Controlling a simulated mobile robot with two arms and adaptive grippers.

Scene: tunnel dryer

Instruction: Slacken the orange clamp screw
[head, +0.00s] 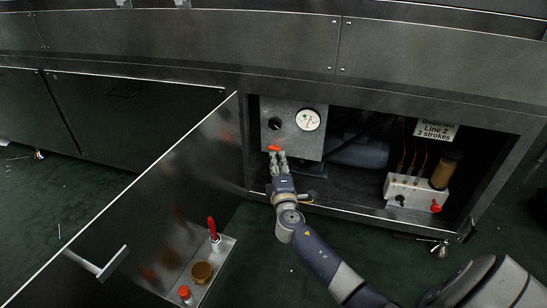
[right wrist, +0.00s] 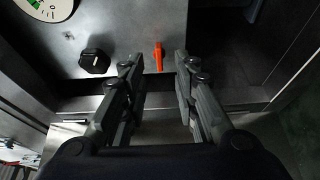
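The orange clamp screw (head: 274,147) shows as a small orange handle at the lower front of a grey gauge box (head: 292,142) inside the open bay. In the right wrist view the screw (right wrist: 159,57) stands upright in the picture, between and just beyond my fingertips, with a gap on each side. My right gripper (head: 278,158) is just below the screw in the head view. Its fingers are open and empty in the right wrist view (right wrist: 159,72). How far the tips are from the screw in depth is unclear. My left gripper is not in view.
A dial gauge (head: 309,120) and black knob (right wrist: 95,61) sit near the screw. An open panel (head: 150,190) stands left of the bay. A shelf (head: 215,262) holds a red-handled tool (head: 213,228). A white block (head: 417,193) with a red knob stands at right.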

